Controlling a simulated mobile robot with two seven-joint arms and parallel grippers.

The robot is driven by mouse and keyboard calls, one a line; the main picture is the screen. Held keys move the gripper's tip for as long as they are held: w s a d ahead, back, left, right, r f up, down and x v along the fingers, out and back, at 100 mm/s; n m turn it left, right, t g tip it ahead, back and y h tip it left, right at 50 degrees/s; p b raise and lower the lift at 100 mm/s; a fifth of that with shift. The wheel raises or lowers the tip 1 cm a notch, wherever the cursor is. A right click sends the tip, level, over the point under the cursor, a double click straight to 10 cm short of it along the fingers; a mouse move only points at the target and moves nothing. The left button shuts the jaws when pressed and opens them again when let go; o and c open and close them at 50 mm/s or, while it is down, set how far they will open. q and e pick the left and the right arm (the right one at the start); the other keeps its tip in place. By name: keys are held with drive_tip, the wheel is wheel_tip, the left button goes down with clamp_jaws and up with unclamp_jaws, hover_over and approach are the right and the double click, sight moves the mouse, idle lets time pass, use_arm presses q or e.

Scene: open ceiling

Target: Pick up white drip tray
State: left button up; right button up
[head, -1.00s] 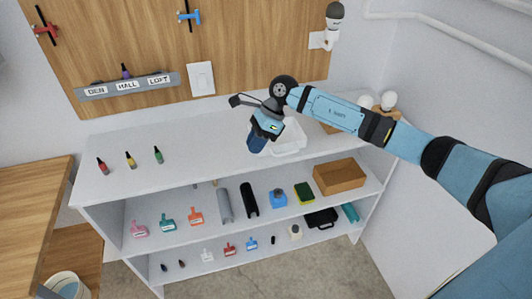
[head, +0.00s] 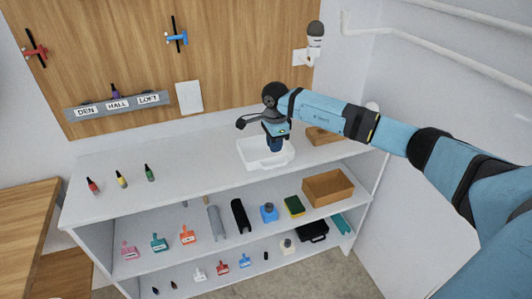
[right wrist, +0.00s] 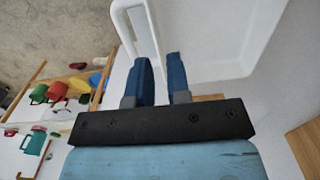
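The white drip tray (head: 250,151) lies on the top of the white shelf unit, towards its right end. My right gripper (head: 276,148) points down at the tray, and its blue fingers cover part of it. In the right wrist view the tray (right wrist: 218,38) fills the upper middle. There the right gripper (right wrist: 160,60) is open, with a gap between its two blue fingers. The tray's slotted near rim lies close to the fingertips and seems to line up with the gap; I cannot tell whether they touch. My left gripper is not in view.
A wooden box (head: 322,136) stands right of the tray. Red (head: 92,186), yellow (head: 121,180) and green (head: 149,173) bottles stand at the left of the top, with clear surface between. Lower shelves (head: 190,258) hold several small items. A wooden wall panel (head: 130,50) rises behind.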

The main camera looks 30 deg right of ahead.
sight(267, 154)
drive_tip(key=f, duration=0.3)
drive_tip(key=a+f+p, duration=0.1)
drive_tip(key=f, duration=0.1)
drive_tip(key=shift+f, duration=0.15)
clamp_jaws()
